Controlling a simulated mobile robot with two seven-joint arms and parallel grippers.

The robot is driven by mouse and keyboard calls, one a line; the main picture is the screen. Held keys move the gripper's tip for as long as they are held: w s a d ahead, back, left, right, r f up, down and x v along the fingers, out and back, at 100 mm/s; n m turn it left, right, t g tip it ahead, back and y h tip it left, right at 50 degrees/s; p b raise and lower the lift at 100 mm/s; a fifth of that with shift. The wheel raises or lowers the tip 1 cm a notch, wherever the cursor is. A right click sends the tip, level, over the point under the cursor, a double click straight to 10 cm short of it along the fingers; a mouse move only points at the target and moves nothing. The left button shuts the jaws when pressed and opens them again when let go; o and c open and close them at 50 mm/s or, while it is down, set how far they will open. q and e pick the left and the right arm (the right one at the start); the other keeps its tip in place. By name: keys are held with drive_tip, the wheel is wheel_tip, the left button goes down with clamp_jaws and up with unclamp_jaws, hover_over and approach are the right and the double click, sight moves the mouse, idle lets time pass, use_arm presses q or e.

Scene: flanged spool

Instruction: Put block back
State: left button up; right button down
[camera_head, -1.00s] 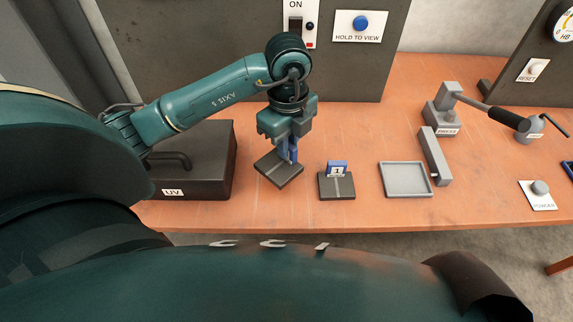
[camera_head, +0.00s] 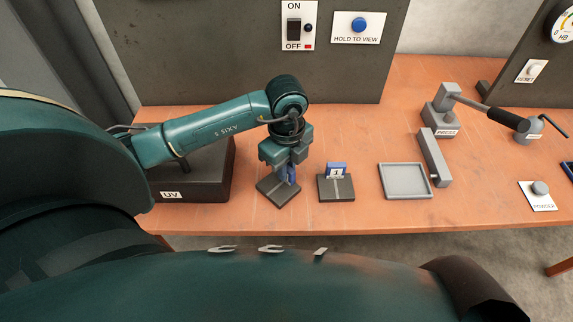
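My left gripper (camera_head: 287,166) points down over a dark square stand (camera_head: 272,193) left of the middle of the table. It looks shut on a blue block (camera_head: 291,174), of which only a part shows beside the fingers. The block is low at the stand; whether it touches is hidden. A second blue block (camera_head: 336,167) with a white label marked 1 stands upright on another dark stand (camera_head: 340,189) just to the right. My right gripper is not in view.
A dark UV box (camera_head: 212,180) stands left, under my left arm. A grey tray (camera_head: 405,194), a grey bar (camera_head: 434,158), a press (camera_head: 440,118) and a button plate (camera_head: 538,195) are to the right. A dark panel (camera_head: 210,50) with a switch and blue button stands behind.

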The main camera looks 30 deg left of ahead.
use_arm(q)
drive_tip(key=o, duration=0.4)
drive_tip(key=shift+r, duration=0.15)
wheel_tip(320, 180, up, 12)
drive_tip(key=p, duration=0.1)
idle(0.7)
